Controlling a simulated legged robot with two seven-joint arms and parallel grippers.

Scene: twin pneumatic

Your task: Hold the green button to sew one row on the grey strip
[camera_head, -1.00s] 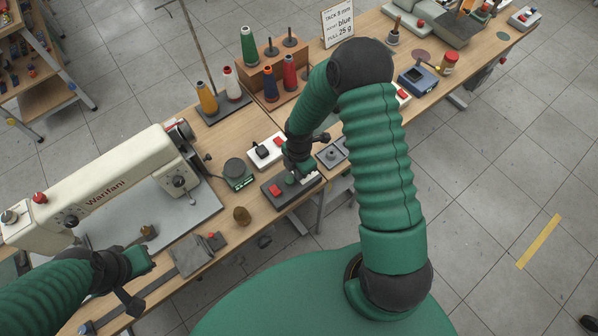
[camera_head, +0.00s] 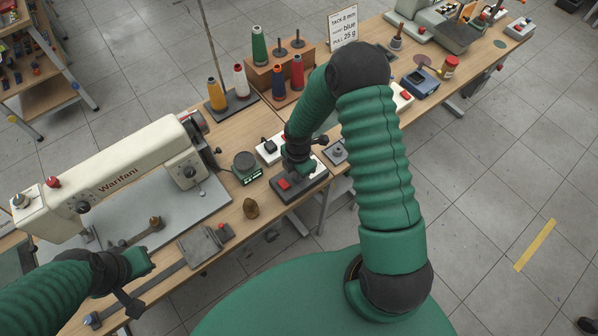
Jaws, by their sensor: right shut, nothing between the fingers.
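A dark control box (camera_head: 313,182) with a red button (camera_head: 284,184) stands at the table's front edge. My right gripper (camera_head: 292,172) is shut and empty, pointing down over this box beside the red button; it hides the green button, so I cannot tell whether it touches it. A grey strip (camera_head: 160,281) lies along the front left of the table, running to a grey plate (camera_head: 200,247). My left gripper (camera_head: 136,283) is over the strip's near end; its fingers are too unclear to tell open from shut. The cream sewing machine (camera_head: 120,177) stands behind it.
A brown egg-shaped item (camera_head: 251,208) and a small scale (camera_head: 246,166) stand between machine and control box. A white switch box (camera_head: 268,149) is behind my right gripper. Thread spools (camera_head: 297,72) and a sign (camera_head: 342,26) stand further back.

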